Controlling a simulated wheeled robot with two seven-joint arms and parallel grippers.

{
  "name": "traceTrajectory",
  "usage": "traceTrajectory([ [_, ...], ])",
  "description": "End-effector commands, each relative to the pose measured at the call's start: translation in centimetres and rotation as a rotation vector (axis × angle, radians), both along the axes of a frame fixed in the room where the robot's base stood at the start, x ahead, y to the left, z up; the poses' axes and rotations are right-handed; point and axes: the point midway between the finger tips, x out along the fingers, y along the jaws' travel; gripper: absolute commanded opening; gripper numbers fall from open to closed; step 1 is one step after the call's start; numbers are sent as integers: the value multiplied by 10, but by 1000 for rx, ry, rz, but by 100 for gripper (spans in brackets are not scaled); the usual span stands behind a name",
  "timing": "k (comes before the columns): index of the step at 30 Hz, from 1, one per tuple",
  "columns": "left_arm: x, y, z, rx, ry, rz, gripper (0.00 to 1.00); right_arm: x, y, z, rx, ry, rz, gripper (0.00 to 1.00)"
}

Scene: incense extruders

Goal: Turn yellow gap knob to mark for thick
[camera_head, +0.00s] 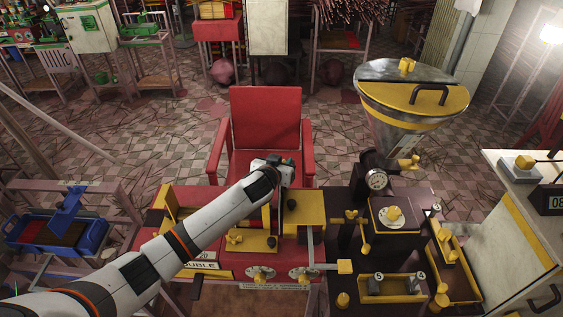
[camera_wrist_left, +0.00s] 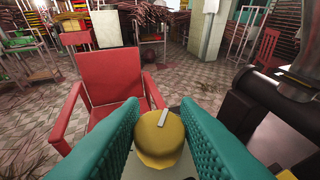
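A round yellow knob (camera_wrist_left: 160,140) with a pale pointer strip on top is between the teal fingers of my left gripper (camera_wrist_left: 160,108) in the left wrist view. The strip points away and slightly right. The fingers stand apart on either side of the knob, with narrow gaps seeming to show at its sides; contact is not clear. In the head view my left gripper (camera_head: 286,162) is at the far edge of the red-and-yellow machine (camera_head: 305,205), and it hides the knob. No mark for thick can be made out. My right gripper is not in view.
A red chair (camera_head: 265,118) stands just behind the machine. A large hopper (camera_head: 395,125) rises to the right, beside dark machinery with several yellow knobs. A blue tray (camera_head: 90,237) is at the left. Tiled floor lies beyond.

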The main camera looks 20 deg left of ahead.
Motion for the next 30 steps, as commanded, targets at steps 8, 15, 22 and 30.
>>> traceTrajectory([
  [8,0,0,0,-1,0,4,3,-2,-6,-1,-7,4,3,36],
  [15,-1,-2,-4,-4,1,68,3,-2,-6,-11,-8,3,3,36],
  [22,0,-3,-6,-9,0,222,3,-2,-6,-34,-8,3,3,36],
  [30,0,-2,-6,-6,1,424,3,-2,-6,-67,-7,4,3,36],
])
